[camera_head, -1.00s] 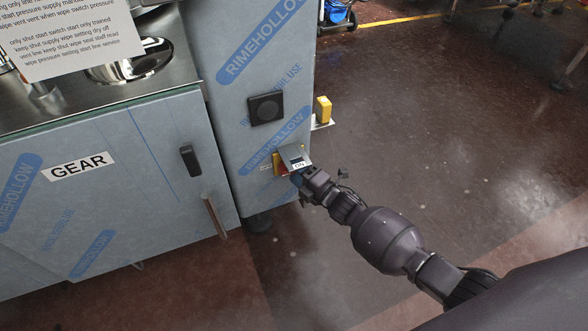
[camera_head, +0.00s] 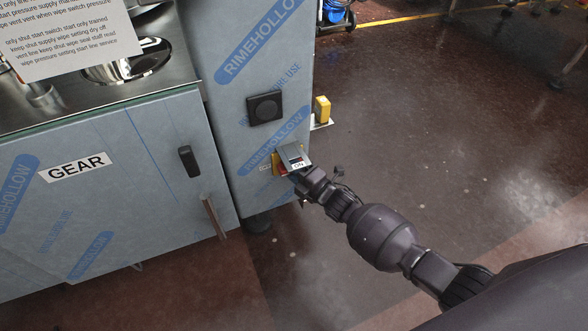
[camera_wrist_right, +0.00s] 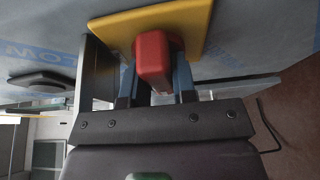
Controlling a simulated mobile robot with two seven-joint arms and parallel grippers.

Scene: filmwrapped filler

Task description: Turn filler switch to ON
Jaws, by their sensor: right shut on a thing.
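The filler switch has a red handle (camera_wrist_right: 153,62) on a yellow plate (camera_wrist_right: 190,25). In the head view the yellow plate (camera_head: 276,160) sits low on the film-wrapped panel, partly covered by a grey hood (camera_head: 292,152) with an ON label (camera_head: 298,164). My right gripper (camera_wrist_right: 156,92) has its blue-grey fingers on either side of the red handle and is shut on it. In the head view the right gripper (camera_head: 298,176) reaches the switch from the lower right, and its fingertips are mostly hidden. My left gripper is not in view.
A black square fitting (camera_head: 265,108) is on the panel above the switch. A yellow box (camera_head: 322,110) sits on a bracket at the panel's right edge. A cabinet marked GEAR (camera_head: 77,167) stands left, with a protruding handle (camera_head: 214,217). Open floor lies to the right.

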